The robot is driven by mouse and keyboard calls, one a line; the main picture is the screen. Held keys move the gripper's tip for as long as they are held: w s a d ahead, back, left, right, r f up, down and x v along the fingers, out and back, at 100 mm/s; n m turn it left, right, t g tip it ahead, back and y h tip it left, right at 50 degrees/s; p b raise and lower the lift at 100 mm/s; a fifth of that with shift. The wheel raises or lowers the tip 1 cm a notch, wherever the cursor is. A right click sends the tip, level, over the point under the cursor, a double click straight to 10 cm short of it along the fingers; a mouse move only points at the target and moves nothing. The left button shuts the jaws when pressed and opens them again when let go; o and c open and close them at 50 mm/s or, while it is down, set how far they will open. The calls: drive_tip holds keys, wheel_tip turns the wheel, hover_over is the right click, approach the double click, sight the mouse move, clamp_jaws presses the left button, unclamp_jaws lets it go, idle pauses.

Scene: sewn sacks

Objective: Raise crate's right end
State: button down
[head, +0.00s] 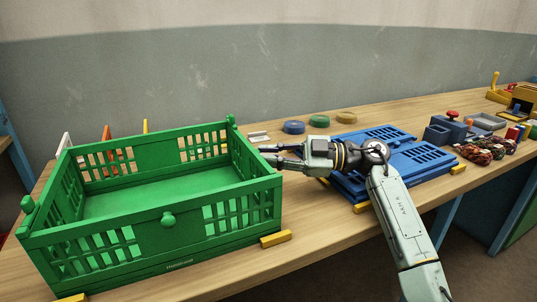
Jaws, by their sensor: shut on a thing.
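A green crate (180,263) with slatted walls stands on the wooden workbench at the left, and its inside looks empty. Its near right corner is close to a yellow block (275,239) on the bench. My gripper (268,154) reaches in from the right and is shut on the upper part of the crate's right end wall (257,163). The fingertips are small here, and the exact grip on the rim is hard to see. I cannot tell whether the right end is off the bench.
A blue slatted panel (383,132) lies on the bench under my arm. Blue, green and yellow round pieces (319,121) lie behind it. Netted sacks (490,148) and a blue box are at the right. A wall stands behind the bench.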

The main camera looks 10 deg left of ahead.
drive_tip(key=shift+f, duration=0.55)
drive_tip(key=c, duration=1.8)
unclamp_jaws()
drive_tip(key=shift+w, duration=0.1)
drive_tip(key=shift+r, duration=0.25)
wheel_tip(320, 180, up, 10)
drive_tip(key=shift+f, duration=0.1)
